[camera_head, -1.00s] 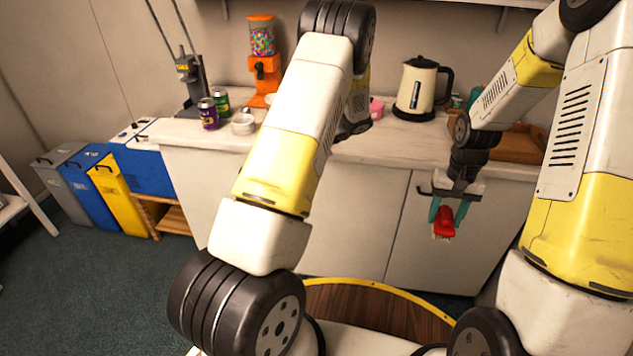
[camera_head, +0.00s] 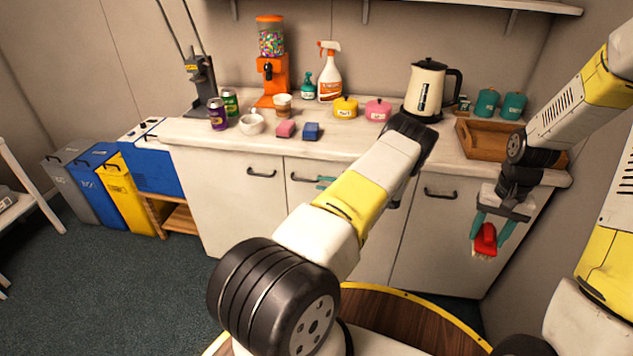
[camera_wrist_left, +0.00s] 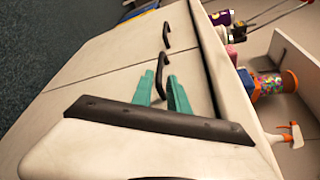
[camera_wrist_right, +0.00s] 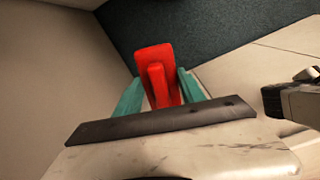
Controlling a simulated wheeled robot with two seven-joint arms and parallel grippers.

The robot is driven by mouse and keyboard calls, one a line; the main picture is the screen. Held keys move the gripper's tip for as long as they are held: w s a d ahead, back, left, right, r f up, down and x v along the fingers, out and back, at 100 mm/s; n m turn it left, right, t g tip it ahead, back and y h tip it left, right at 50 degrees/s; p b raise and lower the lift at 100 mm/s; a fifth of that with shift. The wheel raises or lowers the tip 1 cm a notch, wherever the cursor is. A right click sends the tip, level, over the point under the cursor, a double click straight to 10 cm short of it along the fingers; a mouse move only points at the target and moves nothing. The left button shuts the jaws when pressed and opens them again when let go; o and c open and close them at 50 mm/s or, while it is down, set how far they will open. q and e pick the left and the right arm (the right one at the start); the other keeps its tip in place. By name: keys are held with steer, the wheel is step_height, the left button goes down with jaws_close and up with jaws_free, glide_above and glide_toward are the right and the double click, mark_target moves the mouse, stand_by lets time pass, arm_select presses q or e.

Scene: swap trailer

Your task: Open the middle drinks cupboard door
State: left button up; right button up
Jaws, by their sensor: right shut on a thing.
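The middle cupboard door (camera_head: 350,225) is white and closed flush with its neighbours. Its dark bar handle (camera_head: 305,179) is near its top left. My left gripper (camera_head: 325,182) reaches this handle from the right, with its palm hidden behind my forearm. In the left wrist view, the open teal fingers (camera_wrist_left: 162,92) point at the handle (camera_wrist_left: 162,68), which shows in line with the gap; whether it lies between the tips I cannot tell. My right gripper (camera_head: 490,236) is shut on a red brush (camera_head: 486,238), also in the right wrist view (camera_wrist_right: 155,75), before the right door.
Doors with handles lie left (camera_head: 261,172) and right (camera_head: 440,194). The counter (camera_head: 350,142) above holds cans, sponges, pots, a kettle (camera_head: 425,92) and a wooden tray (camera_head: 480,150). Bins (camera_head: 125,195) stand at the left. Floor before the left door is clear.

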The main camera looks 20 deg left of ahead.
mark_target(310, 181)
arm_select(q)
steer(key=x, duration=0.7)
steer(key=shift+a+f, duration=0.1)
steer(key=shift+a, duration=0.3)
steer(key=shift+c, duration=0.4)
jaws_close()
stand_by(0.6)
